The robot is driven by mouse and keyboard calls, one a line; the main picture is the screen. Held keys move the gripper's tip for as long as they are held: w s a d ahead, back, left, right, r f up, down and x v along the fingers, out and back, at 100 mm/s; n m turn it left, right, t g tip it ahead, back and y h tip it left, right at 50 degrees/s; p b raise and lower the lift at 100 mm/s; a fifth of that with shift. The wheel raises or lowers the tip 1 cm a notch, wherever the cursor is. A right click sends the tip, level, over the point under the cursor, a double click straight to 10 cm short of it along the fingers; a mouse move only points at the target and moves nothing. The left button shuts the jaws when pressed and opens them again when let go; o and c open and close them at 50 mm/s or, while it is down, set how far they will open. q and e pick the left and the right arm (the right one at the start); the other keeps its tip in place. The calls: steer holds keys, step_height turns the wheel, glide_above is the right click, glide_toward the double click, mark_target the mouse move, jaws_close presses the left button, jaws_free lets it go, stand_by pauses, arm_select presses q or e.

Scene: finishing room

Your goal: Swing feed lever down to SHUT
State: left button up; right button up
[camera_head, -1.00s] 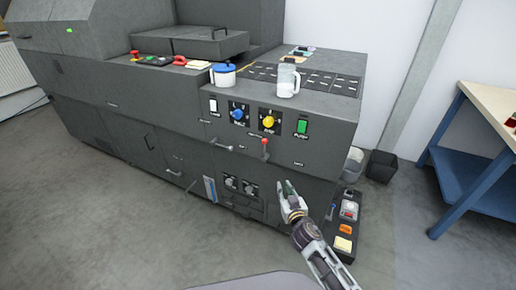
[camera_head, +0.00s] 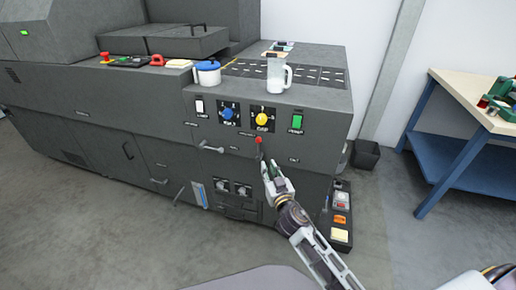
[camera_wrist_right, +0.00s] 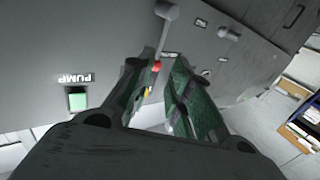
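The feed lever (camera_head: 259,143) is a short lever with a red knob on the dark grey machine front, below the yellow dial. Its knob is at the top, so it points up. My right gripper (camera_head: 270,172) is just below and in front of it, fingers toward the panel. In the right wrist view, which looks roughly upside down, the lever's red knob (camera_wrist_right: 156,67) shows between the two open green-padded fingers (camera_wrist_right: 168,75); I cannot tell whether they touch it. The label lettering by the lever is too small to read. My left gripper is not in view.
Beside the lever are a grey handle (camera_head: 210,148) and the green PUMP switch (camera_head: 297,121). A jug (camera_head: 276,76) and a blue-lidded pot (camera_head: 207,73) stand on the machine.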

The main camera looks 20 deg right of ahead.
mark_target(259, 149)
steer(key=shift+w, duration=0.15)
steer(key=shift+w+b, duration=0.4)
steer(key=shift+w, duration=6.35)
jaws_close()
